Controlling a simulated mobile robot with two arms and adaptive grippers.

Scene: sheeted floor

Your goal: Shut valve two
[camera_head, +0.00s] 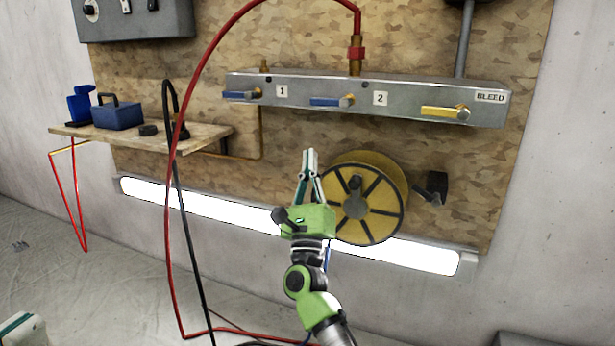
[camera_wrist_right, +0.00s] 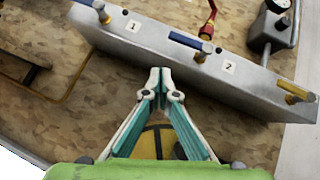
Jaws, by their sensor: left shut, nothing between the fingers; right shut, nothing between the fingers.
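A grey manifold (camera_head: 300,92) on the wall board carries the valves. Valve two's blue lever (camera_head: 332,101) lies lengthwise along the manifold, left of the label 2 (camera_head: 380,98); the lever also shows in the right wrist view (camera_wrist_right: 188,41). My right gripper (camera_head: 309,152) points up, shut and empty, below valve two and apart from it. In the right wrist view its fingertips (camera_wrist_right: 160,72) meet in front of the board, below the manifold. My left gripper (camera_head: 22,328) shows only partly at the lower left corner, shut, far from the valves.
Valve one's blue lever (camera_head: 242,94) and the yellow bleed lever (camera_head: 445,112) flank valve two. A yellow reel (camera_head: 400,190) is close beside my right gripper. A red hose (camera_head: 183,110) arcs above the manifold. A shelf (camera_head: 205,140) holds a blue toolbox (camera_head: 117,116).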

